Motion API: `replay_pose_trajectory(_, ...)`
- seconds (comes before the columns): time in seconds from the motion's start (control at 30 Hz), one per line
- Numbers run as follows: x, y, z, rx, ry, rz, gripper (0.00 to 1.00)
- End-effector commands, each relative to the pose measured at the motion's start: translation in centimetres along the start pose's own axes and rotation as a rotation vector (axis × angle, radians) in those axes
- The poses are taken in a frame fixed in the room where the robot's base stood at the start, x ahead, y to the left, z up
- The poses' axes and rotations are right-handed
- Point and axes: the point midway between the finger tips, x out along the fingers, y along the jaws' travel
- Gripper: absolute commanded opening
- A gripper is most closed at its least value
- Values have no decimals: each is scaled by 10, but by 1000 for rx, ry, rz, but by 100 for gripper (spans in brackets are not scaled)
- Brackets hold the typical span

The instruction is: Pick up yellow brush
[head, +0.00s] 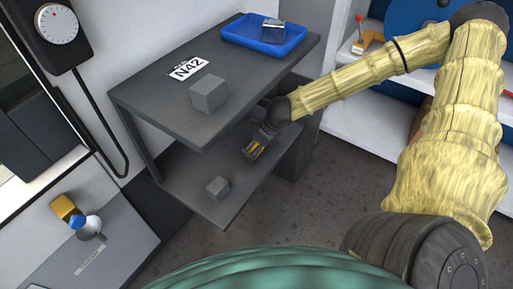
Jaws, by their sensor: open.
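My gripper (256,146) is open and reaches in between the upper and lower levels of the dark grey shelf unit (180,120). A small yellow patch (251,149) shows right at its fingertips, above or on the lower shelf (195,203). I cannot tell whether this patch is the yellow brush or part of the gripper, or whether it touches the fingers. No other thing in the head view is clearly a yellow brush.
A grey cube (208,94) and a blue tray (262,38) stand on the upper shelf. A smaller grey cube (217,188) sits on the lower one. A yellow block (66,209) lies at lower left. White shelves (345,127) stand at right.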

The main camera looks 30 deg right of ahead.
Motion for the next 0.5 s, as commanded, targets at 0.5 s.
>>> replay_pose_trajectory(0.5,0,0,0,0,0,0,63)
